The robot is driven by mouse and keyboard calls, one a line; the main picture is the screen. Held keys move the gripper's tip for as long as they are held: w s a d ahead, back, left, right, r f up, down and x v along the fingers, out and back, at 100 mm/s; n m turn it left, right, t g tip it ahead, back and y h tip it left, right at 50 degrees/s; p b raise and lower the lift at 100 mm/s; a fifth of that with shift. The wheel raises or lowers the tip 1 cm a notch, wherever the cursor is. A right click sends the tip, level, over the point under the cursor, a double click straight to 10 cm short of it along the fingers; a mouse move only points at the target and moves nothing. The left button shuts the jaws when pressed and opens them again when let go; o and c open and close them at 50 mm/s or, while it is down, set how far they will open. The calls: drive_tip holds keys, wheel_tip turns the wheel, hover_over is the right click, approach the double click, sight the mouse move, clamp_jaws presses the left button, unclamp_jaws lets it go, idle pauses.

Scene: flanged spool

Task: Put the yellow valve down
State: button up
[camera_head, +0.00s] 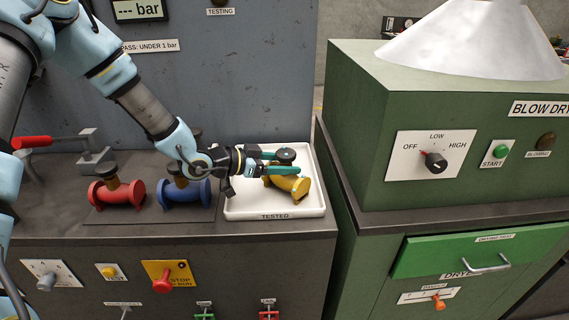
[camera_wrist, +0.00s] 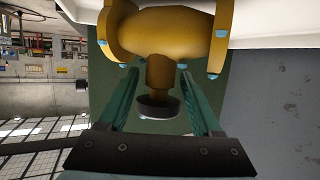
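The yellow valve (camera_head: 291,184) is at the right part of the white tray (camera_head: 240,207) labelled TESTED; it seems to rest there, though its underside is hard to see. Its dark round handwheel (camera_head: 286,155) is at the top. In the wrist view, the yellow body (camera_wrist: 165,38) fills the top, with the stem and handwheel (camera_wrist: 158,106) between my fingers. My gripper (camera_head: 268,163) reaches in from the left. Its two green fingers (camera_wrist: 158,80) stand apart, with a visible gap on each side of the stem.
A red valve (camera_head: 117,194) and a blue valve (camera_head: 186,192) stand left of the tray. A clamp with a red handle (camera_head: 35,142) is farther left. The green blow dryer cabinet (camera_head: 350,120) rises close to the tray's right, and a grey panel (camera_head: 250,70) stands behind.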

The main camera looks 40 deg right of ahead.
drive_tip(key=shift+r, duration=0.1)
drive_tip(key=shift+w+a, duration=0.1)
drive_tip(key=shift+a, duration=0.05)
drive_tip(key=b+v, duration=0.2)
drive_tip(key=v, duration=0.9)
drive_tip(key=shift+a+r, duration=0.2)
drive_tip(key=shift+a, duration=0.15)
